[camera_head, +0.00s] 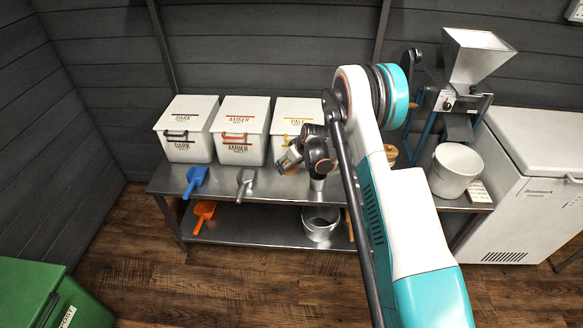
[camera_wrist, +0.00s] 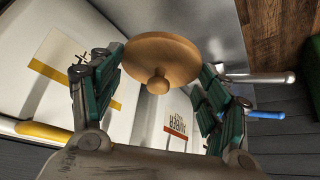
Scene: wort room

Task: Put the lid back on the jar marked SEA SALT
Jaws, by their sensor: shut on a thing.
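A round wooden lid (camera_wrist: 165,52) with a knob shows in the wrist view between the green-padded fingers of my gripper (camera_wrist: 162,60). My gripper is shut on the lid at its rim, and the knob points toward the camera. A tan round thing (camera_head: 391,153) shows partly behind my arm on the bench. No SEA SALT marking can be read, and the jar is not clearly seen.
DARK (camera_head: 186,128), AMBER (camera_head: 240,130) and PALE (camera_head: 297,115) bins line the bench's back. A blue scoop (camera_head: 195,180) and a grey scoop (camera_head: 245,181) lie in front. A white bucket (camera_head: 455,170) and a grain mill (camera_head: 466,80) stand to the right.

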